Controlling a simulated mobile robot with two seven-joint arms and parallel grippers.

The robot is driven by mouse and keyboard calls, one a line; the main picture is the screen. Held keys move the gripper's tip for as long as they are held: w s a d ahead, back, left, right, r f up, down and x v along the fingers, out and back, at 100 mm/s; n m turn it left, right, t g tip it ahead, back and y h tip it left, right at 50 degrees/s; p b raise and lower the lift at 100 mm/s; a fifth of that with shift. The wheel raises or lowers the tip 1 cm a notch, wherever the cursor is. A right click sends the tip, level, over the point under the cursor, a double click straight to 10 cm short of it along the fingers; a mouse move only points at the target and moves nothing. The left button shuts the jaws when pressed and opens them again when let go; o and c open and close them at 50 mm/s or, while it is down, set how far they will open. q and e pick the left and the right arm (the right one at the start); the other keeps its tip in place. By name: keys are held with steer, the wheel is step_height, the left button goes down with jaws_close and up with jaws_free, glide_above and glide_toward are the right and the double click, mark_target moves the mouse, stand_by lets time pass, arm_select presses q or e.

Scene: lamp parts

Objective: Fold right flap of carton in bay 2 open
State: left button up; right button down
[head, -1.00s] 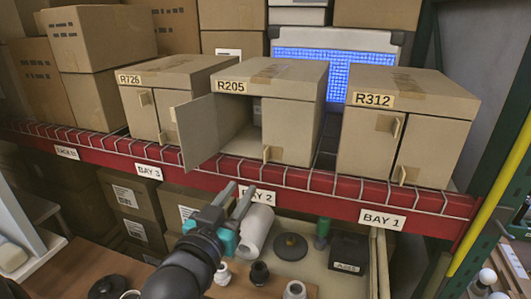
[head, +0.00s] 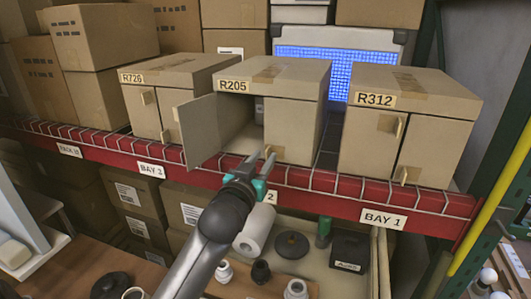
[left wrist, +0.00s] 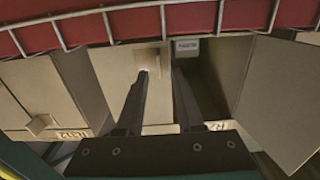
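The carton R205 (head: 297,78) stands on the shelf above the bay 2 label. Its left flap (head: 215,128) is swung open, showing a dark inside. Its right flap (head: 288,130) is shut, with a small tab low near its free edge. The flap also shows in the left wrist view (left wrist: 115,85). My left gripper (head: 263,158) is open in front of the carton, its fingertips close to the tab, which they partly hide. In the left wrist view the two fingers (left wrist: 161,75) are apart; whether they straddle the tab I cannot tell. My right gripper is not in view.
Carton R312 (head: 412,92) stands to the right and carton R726 (head: 165,75) to the left, both shut. The red shelf beam (head: 330,198) runs just below the cartons.

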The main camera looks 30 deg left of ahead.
arm_select(q)
steer(key=shift+x, duration=1.2)
jaws_close()
stand_by(0.6)
